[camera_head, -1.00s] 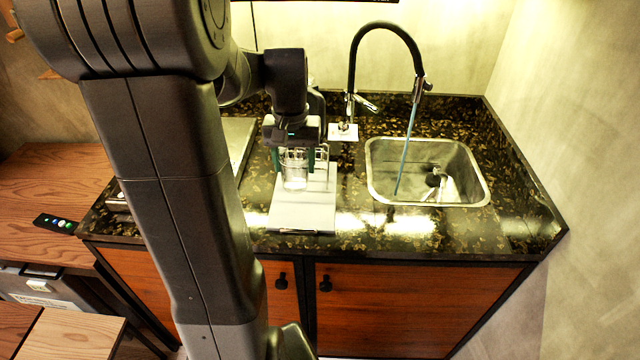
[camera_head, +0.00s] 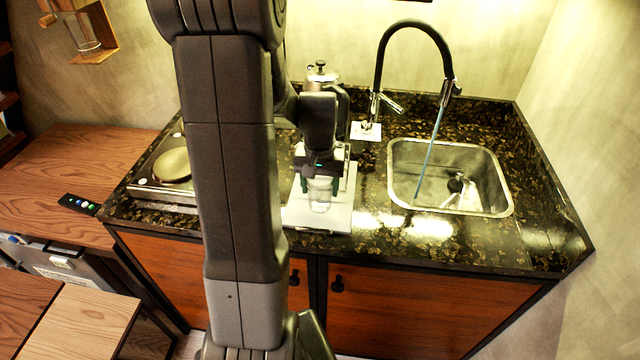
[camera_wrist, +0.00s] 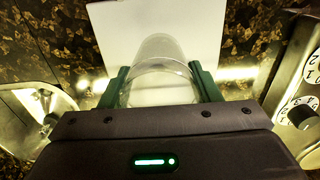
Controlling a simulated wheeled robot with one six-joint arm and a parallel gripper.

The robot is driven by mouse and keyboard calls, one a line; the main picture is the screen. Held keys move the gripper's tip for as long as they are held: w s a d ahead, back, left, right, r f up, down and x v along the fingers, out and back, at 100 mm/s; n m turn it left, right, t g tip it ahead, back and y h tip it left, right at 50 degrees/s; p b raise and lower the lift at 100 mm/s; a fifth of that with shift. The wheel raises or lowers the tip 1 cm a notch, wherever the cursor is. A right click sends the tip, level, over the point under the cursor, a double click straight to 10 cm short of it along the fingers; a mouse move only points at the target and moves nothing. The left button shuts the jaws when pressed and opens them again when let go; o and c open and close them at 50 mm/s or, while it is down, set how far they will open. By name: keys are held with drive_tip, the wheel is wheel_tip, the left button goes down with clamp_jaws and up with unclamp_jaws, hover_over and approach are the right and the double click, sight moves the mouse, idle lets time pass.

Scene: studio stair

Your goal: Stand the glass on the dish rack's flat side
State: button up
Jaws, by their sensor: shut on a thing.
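The clear glass (camera_head: 320,194) is between the green fingers of my gripper (camera_head: 321,186), above or on the flat white side of the dish rack (camera_head: 338,217). In the wrist view my gripper (camera_wrist: 162,88) is shut on the glass (camera_wrist: 161,72), one finger on each side. The glass's far end points toward the white board (camera_wrist: 197,28) of the rack. I cannot tell whether the glass touches the board. The rack's back part is mostly hidden behind my gripper and wrist.
The sink (camera_head: 450,180), with a black tap (camera_head: 412,28) and running water, is to the right. A metal pot (camera_head: 322,74) stands behind my wrist. A stove (camera_head: 160,186) with a round pan (camera_head: 172,165) is at left. A remote (camera_head: 79,204) lies on the wooden surface.

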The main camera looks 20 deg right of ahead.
drive_tip(key=o, duration=1.1)
drive_tip(key=shift+f, duration=0.1)
drive_tip(key=shift+o, duration=0.2)
wheel_tip(320, 180, up, 12)
drive_tip(key=shift+b, duration=0.3)
drive_tip(key=shift+s+a, duration=0.1)
